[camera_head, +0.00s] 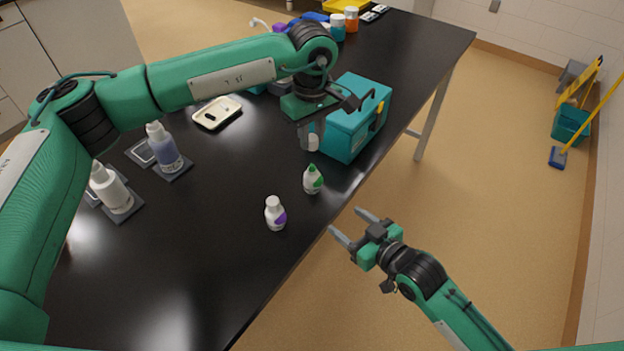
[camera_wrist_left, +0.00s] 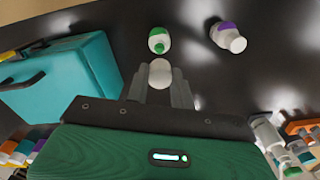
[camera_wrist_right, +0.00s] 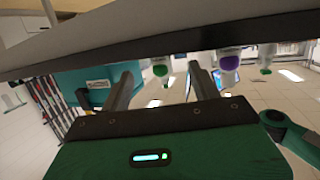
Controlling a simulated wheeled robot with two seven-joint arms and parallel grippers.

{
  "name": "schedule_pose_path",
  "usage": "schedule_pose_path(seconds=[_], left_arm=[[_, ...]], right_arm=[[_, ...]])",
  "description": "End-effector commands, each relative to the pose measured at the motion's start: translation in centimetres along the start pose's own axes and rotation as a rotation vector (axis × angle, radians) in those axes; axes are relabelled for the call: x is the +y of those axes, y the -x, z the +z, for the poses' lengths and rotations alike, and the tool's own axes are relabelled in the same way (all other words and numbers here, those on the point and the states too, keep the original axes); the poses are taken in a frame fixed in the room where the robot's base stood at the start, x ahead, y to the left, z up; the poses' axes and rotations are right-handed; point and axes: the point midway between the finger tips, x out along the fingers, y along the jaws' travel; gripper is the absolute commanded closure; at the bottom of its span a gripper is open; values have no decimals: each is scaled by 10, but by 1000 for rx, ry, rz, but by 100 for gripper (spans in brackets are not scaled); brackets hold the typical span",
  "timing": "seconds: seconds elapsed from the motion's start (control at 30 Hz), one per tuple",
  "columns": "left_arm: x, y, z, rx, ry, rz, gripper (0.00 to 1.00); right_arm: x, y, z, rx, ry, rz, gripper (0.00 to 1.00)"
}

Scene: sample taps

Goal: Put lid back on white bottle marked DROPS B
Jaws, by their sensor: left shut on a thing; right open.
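A white bottle with a green label and pointed green tip (camera_head: 312,182) stands on the black table; its tip has no cap over it. A white bottle with a purple label and white top (camera_head: 275,214) stands to its left and nearer. I cannot read the lettering on either. My left gripper (camera_head: 311,134) points down above the table, behind the green-labelled bottle, shut on a small white rounded thing, likely the lid (camera_wrist_left: 160,73). The fingers partly hide it in the head view. My right gripper (camera_head: 346,220) is open and empty, beyond the table's right edge.
A teal box with a dark handle (camera_head: 345,130) stands right beside my left gripper. Two pump bottles (camera_head: 163,147) (camera_head: 110,188) stand on dark pads at left. A cream tray (camera_head: 217,113) lies further back. The near table is clear.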

Motion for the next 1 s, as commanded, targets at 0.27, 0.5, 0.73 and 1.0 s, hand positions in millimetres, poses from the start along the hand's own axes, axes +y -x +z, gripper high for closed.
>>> schedule_pose_path(seconds=[0.27, 0.5, 0.73, 1.0], left_arm=[[0, -1, 0, -2, 3, -2, 97], [1, 0, 0, -2, 4, -2, 97], [1, 0, 0, -1, 4, -1, 97], [0, -1, 0, -2, 4, -1, 97]], right_arm=[[9, -13, -22, 164, 23, -63, 38], [14, -15, -32, 248, 27, -90, 38], [15, -15, -32, 254, 26, -91, 38], [14, -24, -35, 255, 26, -90, 38]])
